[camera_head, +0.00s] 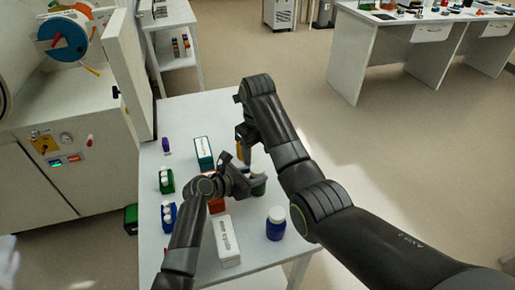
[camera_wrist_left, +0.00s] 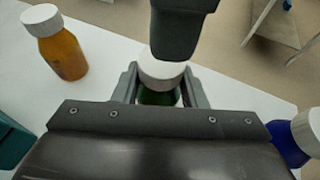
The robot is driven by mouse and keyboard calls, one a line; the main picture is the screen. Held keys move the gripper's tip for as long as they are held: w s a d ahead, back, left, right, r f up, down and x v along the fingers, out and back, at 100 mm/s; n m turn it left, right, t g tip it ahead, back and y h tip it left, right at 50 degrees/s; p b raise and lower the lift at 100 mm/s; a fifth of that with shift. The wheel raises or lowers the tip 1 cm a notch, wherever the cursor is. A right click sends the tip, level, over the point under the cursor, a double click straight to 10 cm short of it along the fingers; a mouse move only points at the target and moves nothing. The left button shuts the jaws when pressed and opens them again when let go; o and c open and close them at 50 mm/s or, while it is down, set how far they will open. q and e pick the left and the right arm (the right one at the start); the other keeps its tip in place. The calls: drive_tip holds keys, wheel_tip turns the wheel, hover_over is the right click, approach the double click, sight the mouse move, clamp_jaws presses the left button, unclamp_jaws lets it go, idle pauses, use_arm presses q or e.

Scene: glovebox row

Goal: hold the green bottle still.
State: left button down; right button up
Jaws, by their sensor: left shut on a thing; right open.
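The green bottle (camera_head: 259,187) stands on the white table, partly covered by my left gripper (camera_head: 250,178). The left gripper is shut around it from the side. In the left wrist view the white cap and a strip of the green bottle (camera_wrist_left: 158,97) show between the two fingers of the left gripper (camera_wrist_left: 160,90). The bottle looks upright. My right gripper (camera_head: 243,146) is open, behind the green bottle in the head view and close to the orange bottle (camera_head: 239,152). The orange bottle with a white cap shows whole in the left wrist view (camera_wrist_left: 62,48).
A blue bottle (camera_head: 276,226) stands near the table's front right edge. White (camera_head: 227,242) and teal (camera_head: 204,152) boxes, a red box (camera_head: 217,205) and green (camera_head: 166,181) and blue (camera_head: 169,215) vial racks lie left. A glovebox (camera_head: 45,140) borders the table's left.

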sight(257, 169)
wheel_tip(257, 169, down, 6)
drive_tip(key=shift+f, duration=0.1)
idle(0.4)
drive_tip(key=c, duration=1)
drive_tip(key=shift+n, duration=1.8)
drive_tip(key=o, duration=1.1)
